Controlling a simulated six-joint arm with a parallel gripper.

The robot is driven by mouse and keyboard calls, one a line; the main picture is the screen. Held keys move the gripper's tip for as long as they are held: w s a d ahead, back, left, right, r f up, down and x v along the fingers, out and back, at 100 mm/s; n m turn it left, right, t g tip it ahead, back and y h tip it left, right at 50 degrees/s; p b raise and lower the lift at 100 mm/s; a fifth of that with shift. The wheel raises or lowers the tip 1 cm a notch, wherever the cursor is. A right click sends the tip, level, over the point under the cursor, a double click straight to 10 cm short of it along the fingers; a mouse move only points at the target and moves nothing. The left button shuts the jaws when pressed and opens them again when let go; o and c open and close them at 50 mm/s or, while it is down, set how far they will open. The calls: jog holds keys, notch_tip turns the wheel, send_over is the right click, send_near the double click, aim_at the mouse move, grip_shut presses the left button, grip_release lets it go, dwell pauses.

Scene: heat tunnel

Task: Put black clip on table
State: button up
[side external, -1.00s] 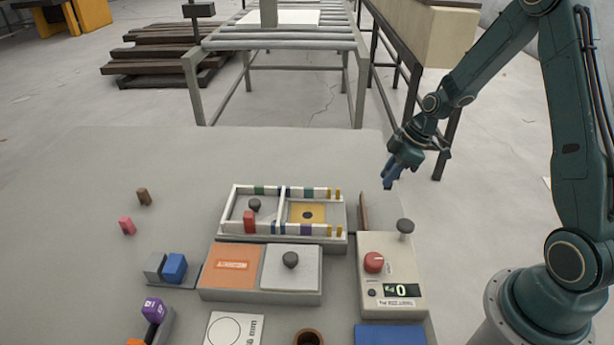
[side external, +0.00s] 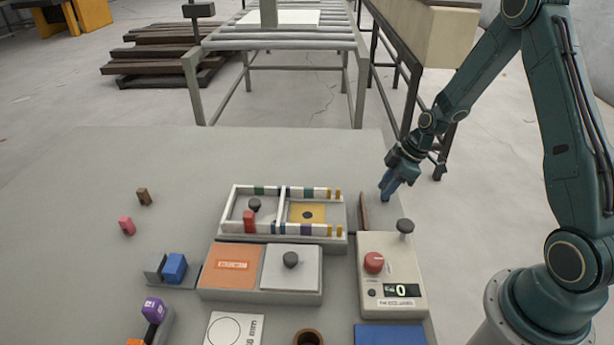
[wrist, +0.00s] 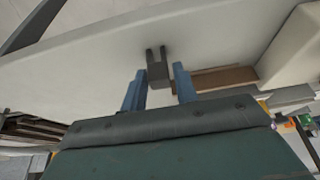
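The black clip (wrist: 158,70) is a small dark block with two short prongs. In the side view my gripper (side external: 387,190) points down, low at the right side of the grey table (side external: 130,200), just right of a brown strip (side external: 363,211). The clip cannot be made out there. Whether the clip touches the table is hard to tell.
A white tray (side external: 236,200) with two compartments lies left of my gripper. A control box (side external: 393,262) with a red knob and a dark post stands nearer the camera. The back of the table is clear. Its right edge is close to my gripper.

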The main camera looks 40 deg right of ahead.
jog(key=shift+o, duration=0.9)
jog(key=shift+r, duration=0.2)
jog(key=v, duration=1.2)
jog(key=s+a+r+m+h, duration=0.1)
jog(key=s+a+r+m, duration=0.1)
jog(key=a+r, duration=0.45)
jog(key=s+a+r+m+t+h, duration=0.1)
jog(key=s+a+r+m, duration=0.2)
jog(key=s, duration=0.5)
jog(key=s+a+r+m+t+h, duration=0.1)
jog(key=s+a+r+m, duration=0.3)
jog(key=s, duration=0.5)
notch_tip(320, 180, up, 3)
jog(key=shift+a+f, duration=0.15)
jog(key=shift+a, duration=1.1)
